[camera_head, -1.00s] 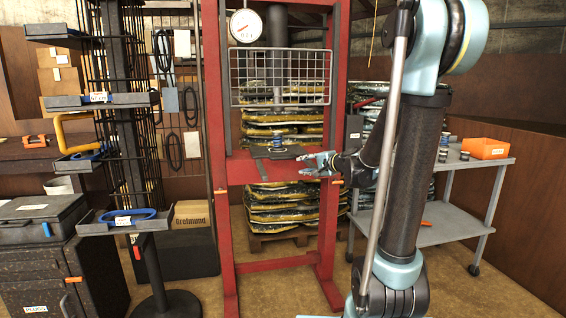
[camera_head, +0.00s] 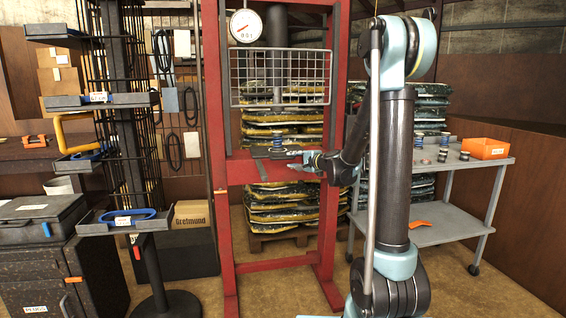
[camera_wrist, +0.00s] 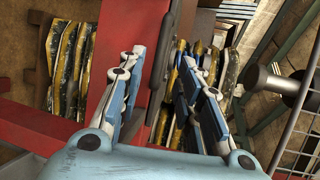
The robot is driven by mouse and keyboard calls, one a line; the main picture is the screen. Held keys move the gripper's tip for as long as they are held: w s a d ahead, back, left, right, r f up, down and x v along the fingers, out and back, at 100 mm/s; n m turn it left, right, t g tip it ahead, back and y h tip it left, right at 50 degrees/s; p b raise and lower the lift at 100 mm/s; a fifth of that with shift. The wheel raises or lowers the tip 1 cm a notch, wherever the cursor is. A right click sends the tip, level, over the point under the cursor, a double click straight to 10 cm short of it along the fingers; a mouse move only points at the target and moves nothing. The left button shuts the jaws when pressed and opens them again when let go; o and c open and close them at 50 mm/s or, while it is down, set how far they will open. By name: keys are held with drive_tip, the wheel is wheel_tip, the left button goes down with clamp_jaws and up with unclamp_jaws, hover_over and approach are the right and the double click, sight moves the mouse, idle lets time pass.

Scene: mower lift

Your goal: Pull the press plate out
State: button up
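The press plate (camera_head: 262,152) is a dark flat plate lying on the red press bed (camera_head: 240,172). A small dark-blue stack (camera_head: 278,141) appears to stand on it. My gripper (camera_head: 297,161) is at the plate's right front side. In the wrist view my gripper (camera_wrist: 168,85) is open, one finger on each side of the plate's dark edge (camera_wrist: 157,65). A gap shows on the right finger's side; whether either finger touches the plate I cannot tell.
A wire guard (camera_head: 280,78) hangs above the bed, below a dial gauge (camera_head: 246,26). Red posts flank the opening. A grey cart (camera_head: 450,180) with an orange bin (camera_head: 485,148) and small parts stands at right. A rack (camera_head: 118,100) with trays stands at left.

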sight(284, 159)
drive_tip(key=x, duration=0.9)
drive_tip(key=shift+w+a+f, duration=0.1)
drive_tip(key=shift+w+a, duration=0.05)
drive_tip(key=shift+w, duration=0.1)
drive_tip(key=shift+c, duration=0.2)
drive_tip(key=shift+s, duration=0.15)
clamp_jaws()
